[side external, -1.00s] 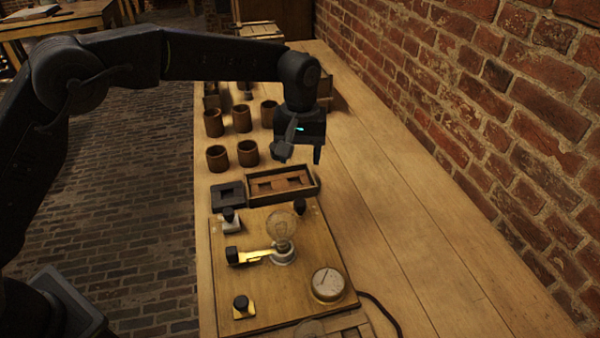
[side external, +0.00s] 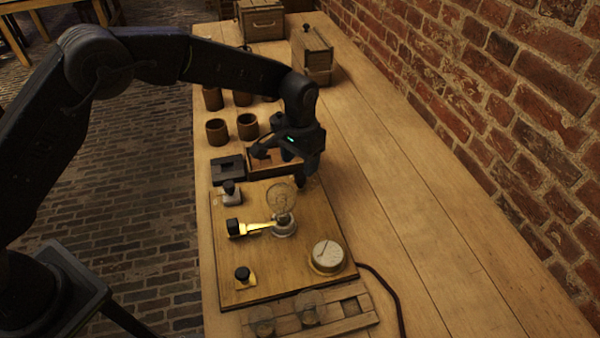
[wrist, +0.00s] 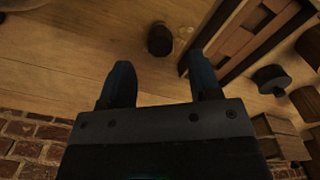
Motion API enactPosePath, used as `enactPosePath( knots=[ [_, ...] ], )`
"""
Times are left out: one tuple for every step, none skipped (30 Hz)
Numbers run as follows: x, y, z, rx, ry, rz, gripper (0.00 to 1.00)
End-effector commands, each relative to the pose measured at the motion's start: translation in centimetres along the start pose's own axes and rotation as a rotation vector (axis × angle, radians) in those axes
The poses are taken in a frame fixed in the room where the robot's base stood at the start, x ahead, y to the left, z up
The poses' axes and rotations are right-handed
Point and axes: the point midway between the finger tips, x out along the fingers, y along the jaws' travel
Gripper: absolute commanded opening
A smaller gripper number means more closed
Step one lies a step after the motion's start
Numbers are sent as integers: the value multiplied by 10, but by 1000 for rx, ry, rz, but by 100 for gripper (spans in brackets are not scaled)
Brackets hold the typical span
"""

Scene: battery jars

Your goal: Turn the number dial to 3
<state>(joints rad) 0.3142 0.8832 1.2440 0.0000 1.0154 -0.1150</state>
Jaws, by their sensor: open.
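A round brass-sided dial (side external: 327,256) with a pale top and a dark line on it sits at the right front of the wooden board (side external: 290,277). Its numbers are too small to read. My gripper (side external: 287,166) is open and empty, low over the board's far right corner, away from this dial. In the wrist view my gripper (wrist: 162,82) has its two fingers apart. A short black knob (wrist: 160,40) stands just beyond the fingertips, roughly in line with the gap between them. In the side view my gripper hides most of that corner.
On the board are a glass bulb (side external: 281,202), a brass lever with a black handle (side external: 235,228) and a black knob (side external: 242,274). A wooden tray (side external: 261,164) lies beyond, partly behind my gripper. Brown jars (side external: 217,132) stand farther back. The right side of the table is clear.

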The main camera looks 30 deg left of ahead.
Motion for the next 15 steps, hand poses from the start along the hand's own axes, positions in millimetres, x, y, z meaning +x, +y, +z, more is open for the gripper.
enactPosePath(
  knots=[
    [11,0,0,0,-3,0,57],
    [16,0,0,0,-3,0,57],
    [22,0,1,0,-3,0,57],
    [26,0,0,-1,-2,0,57],
    [30,0,0,-1,-1,0,57],
    [34,0,0,-1,-2,0,57],
    [37,0,0,-1,-2,0,57],
    [40,0,0,-1,-1,0,57],
    [42,0,0,-1,0,0,57],
    [43,0,0,-1,1,0,57],
    [45,0,0,-1,1,0,57],
    [46,0,0,-1,1,0,57],
    [46,0,0,-1,1,0,57],
    [47,0,0,-1,1,0,57],
    [47,0,0,-1,1,0,57]
  ],
)
